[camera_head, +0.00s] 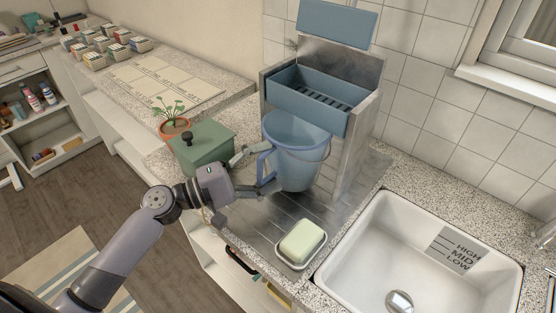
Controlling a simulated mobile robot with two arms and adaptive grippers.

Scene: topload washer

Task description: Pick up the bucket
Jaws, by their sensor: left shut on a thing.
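The bucket (296,155) is blue with a thin wire handle and a blue grip on its left side. It stands upright on the metal drainboard, partly under a blue rack. My left gripper (262,170) comes in from the left and is shut on the bucket's left-side grip. I cannot tell whether the bucket's base touches the board. My right gripper is not in view.
A metal stand with a blue slotted rack (310,95) rises over and behind the bucket. A green box (203,148) and potted plant (173,127) stand left. A soap dish (300,243) lies in front, and a white sink (400,240) is right.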

